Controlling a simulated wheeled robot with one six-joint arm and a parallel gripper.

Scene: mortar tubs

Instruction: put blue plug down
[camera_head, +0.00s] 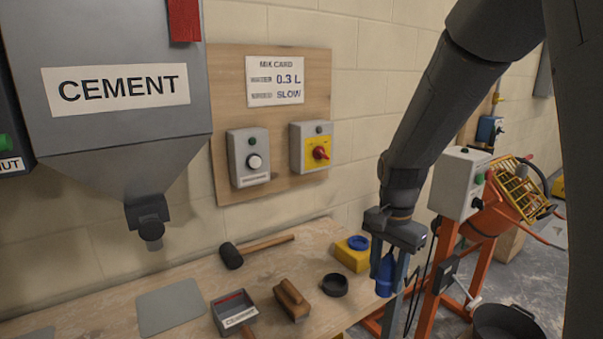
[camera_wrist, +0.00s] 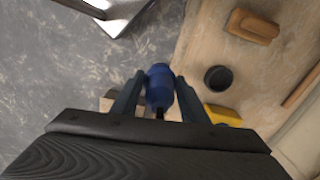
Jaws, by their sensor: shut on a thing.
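The blue plug (camera_head: 385,274) is held between the fingers of my gripper (camera_head: 389,262), at the right end of the wooden bench. In the wrist view the blue plug (camera_wrist: 158,88) sits between the two dark fingers of my gripper (camera_wrist: 158,92), with a short dark piece, perhaps its cable, below it. In the head view the plug hangs upright by the bench's right edge.
The bench (camera_head: 190,268) holds a yellow block with a blue ring (camera_head: 353,252), a black ring (camera_head: 335,285), a brush (camera_head: 291,299), a scoop (camera_head: 235,313), a mallet (camera_head: 232,256) and a grey plate (camera_head: 171,307). An orange-framed mixer (camera_head: 505,205) and a black tub (camera_head: 505,325) stand at right.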

